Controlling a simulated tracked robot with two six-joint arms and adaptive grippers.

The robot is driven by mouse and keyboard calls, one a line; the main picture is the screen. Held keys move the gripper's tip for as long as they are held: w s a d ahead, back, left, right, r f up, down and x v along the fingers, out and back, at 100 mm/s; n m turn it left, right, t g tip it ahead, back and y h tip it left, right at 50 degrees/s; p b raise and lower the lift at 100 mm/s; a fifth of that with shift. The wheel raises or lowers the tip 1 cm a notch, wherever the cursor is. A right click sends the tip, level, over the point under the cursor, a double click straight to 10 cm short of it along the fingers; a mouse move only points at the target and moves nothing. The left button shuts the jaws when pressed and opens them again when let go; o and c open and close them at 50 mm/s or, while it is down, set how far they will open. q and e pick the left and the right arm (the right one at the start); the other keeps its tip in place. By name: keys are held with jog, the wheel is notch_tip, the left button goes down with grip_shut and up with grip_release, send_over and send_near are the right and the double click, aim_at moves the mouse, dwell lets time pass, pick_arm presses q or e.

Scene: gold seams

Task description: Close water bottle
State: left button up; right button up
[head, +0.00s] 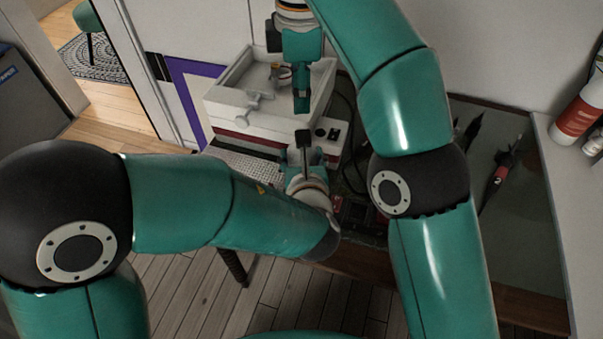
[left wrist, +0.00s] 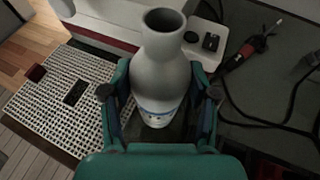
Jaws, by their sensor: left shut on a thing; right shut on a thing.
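A pale grey bottle (left wrist: 160,80) with a wide body and a narrow neck shows in the left wrist view. Its mouth (left wrist: 165,20) is open, with no cap on it. My left gripper (left wrist: 160,108) is shut on the bottle's lower body, one finger on each side. In the head view my left gripper (head: 304,150) is at the middle, and I cannot make out the bottle there. My right gripper (head: 302,104) hangs just above and beyond it, fingers pointing down. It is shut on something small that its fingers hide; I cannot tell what. No cap is clearly visible.
A white open tray (head: 225,98) sits on a white device with a red band behind the grippers. A light grid-like panel (left wrist: 45,105) lies left of the bottle. A red-and-black tool (head: 503,170) and cables lie on the dark tabletop (head: 520,225) at right.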

jog(key=shift+f, duration=2.4)
jog(key=shift+f, duration=0.1)
jog(key=shift+f, duration=0.8)
jog(key=shift+f, duration=0.55)
